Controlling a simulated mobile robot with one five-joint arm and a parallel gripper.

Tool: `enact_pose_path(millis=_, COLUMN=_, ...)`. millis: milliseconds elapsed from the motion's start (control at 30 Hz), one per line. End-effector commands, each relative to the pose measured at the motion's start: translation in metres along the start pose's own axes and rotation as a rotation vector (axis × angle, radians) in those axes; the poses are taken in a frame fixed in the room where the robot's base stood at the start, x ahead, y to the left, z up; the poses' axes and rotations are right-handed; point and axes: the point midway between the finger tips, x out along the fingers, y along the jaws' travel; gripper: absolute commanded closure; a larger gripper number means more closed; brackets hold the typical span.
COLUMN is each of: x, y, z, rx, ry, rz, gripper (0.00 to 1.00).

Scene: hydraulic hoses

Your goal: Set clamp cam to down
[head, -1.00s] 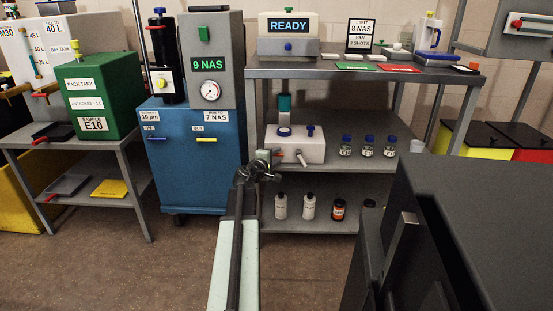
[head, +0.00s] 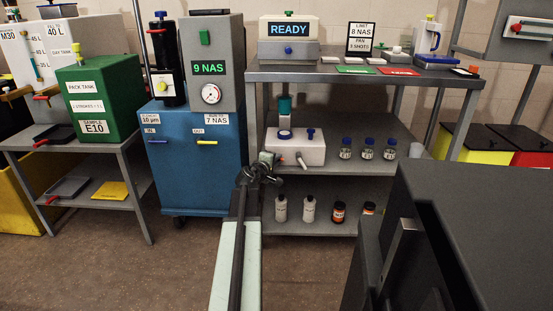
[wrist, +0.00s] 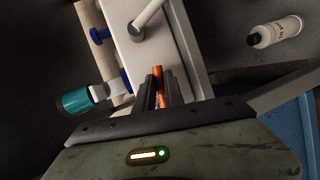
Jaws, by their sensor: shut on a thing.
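A white box (head: 302,151) with blue knobs and a grey handle stands on the middle shelf. A slim orange-red lever, probably the clamp cam, shows at the box's edge in the wrist view (wrist: 161,80). My gripper (wrist: 161,84) is shut on this lever, one dark finger on each side. In the head view my gripper (head: 270,160) is at the left front of the box. The lever is mostly hidden by the gripper there, and I cannot tell its setting. The grey handle (wrist: 148,19) is just beyond the fingertips, apart from them.
A blue cart (head: 187,180) stands close to the left of my gripper. Several blue-capped bottles (head: 367,149) stand right of the box. White bottles (head: 309,209) and dark jars (head: 339,212) stand on the lower shelf.

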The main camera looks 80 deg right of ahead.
Motion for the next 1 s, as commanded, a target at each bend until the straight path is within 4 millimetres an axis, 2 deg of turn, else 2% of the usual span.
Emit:
enact_pose_path(millis=600, x=0.001, y=-0.017, z=-0.003, rx=0.510, ry=0.108, rz=-0.211, gripper=1.00)
enact_pose_path(millis=1000, x=0.001, y=-0.024, z=-0.009, rx=0.750, ry=0.160, rz=-0.311, gripper=1.00)
